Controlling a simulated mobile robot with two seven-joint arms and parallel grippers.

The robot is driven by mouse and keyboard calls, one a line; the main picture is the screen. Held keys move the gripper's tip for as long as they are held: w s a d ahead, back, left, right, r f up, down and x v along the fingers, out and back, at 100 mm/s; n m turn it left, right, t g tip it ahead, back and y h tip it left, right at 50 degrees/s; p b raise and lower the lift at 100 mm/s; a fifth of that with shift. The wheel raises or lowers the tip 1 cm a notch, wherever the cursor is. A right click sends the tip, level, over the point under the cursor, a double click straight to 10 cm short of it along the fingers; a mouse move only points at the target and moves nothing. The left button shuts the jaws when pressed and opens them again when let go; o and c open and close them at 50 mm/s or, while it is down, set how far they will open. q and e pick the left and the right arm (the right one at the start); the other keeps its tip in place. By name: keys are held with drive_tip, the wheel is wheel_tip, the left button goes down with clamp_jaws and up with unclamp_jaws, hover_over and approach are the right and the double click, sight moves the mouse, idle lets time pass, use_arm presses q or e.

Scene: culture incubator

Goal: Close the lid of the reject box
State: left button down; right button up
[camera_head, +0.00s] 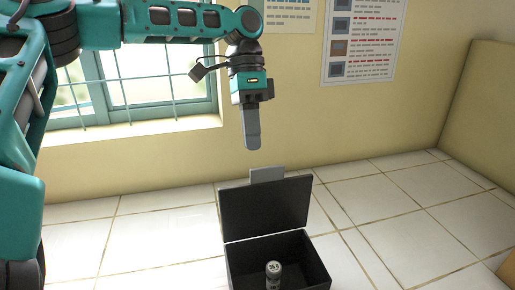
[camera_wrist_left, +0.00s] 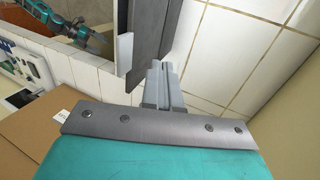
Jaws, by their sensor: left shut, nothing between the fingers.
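The reject box (camera_head: 308,262) is a black open-topped box on the tiled surface at the bottom of the head view. Its black lid (camera_head: 265,207) stands raised at the back, with a light grey tab (camera_head: 267,175) on its top edge. A small capped vial (camera_head: 273,273) stands inside the box. My left gripper (camera_head: 253,146) points down above and slightly behind the lid, its fingers shut and empty, apart from the tab in the head view. In the left wrist view the shut fingers (camera_wrist_left: 160,68) are close to the dark lid (camera_wrist_left: 150,38); I cannot tell whether they touch.
White tiles (camera_head: 160,240) lie clear to the left and right of the box. A yellow wall (camera_head: 350,125) with a window (camera_head: 130,90) and posters (camera_head: 360,45) is behind. A brown cardboard box (camera_wrist_left: 30,135) shows in the left wrist view.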

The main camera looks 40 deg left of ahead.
use_arm(q)
drive_tip(key=shift+s+d+f, duration=0.25)
drive_tip(key=shift+s+d, duration=0.45)
drive_tip(key=shift+d, duration=0.1)
drive_tip(key=shift+s+d+f, duration=0.2)
drive_tip(key=shift+s+d, duration=0.5)
drive_tip(key=shift+d, duration=0.1)
use_arm(e)
drive_tip(key=shift+s+d, duration=0.1)
